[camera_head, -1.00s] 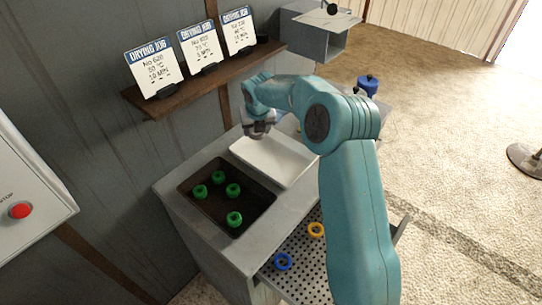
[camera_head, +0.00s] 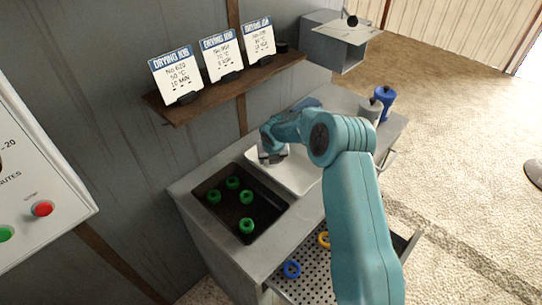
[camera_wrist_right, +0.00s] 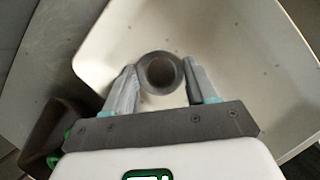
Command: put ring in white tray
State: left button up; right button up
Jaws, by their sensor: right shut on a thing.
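The white tray (camera_head: 297,184) lies on the grey counter, and its pale floor fills much of the right wrist view (camera_wrist_right: 245,45). My right gripper (camera_head: 272,158) is over the tray's back left part in the head view. In the right wrist view my right gripper (camera_wrist_right: 161,78) is shut on a grey ring (camera_wrist_right: 160,57), with one finger on each side of it. I cannot tell whether the ring touches the tray floor. The ring is hidden in the head view. My left gripper is not in view.
A dark tray (camera_head: 222,222) with several green rings stands left of the white tray. A shelf (camera_head: 228,88) with three cards hangs behind. A blue container (camera_head: 385,100) stands at the far end.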

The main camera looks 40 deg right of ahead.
jog(key=shift+w+f, duration=0.1)
jog(key=shift+w, duration=0.1)
jog(key=o, duration=0.7)
jog(key=shift+w, duration=0.1)
jog(key=shift+o, duration=0.4)
jog(key=shift+s, duration=0.25)
jog(key=shift+r, duration=0.4)
jog(key=b+v, duration=0.2)
jog(key=v, duration=0.9)
jog(key=shift+r, duration=0.15)
jog(key=shift+a, duration=0.15)
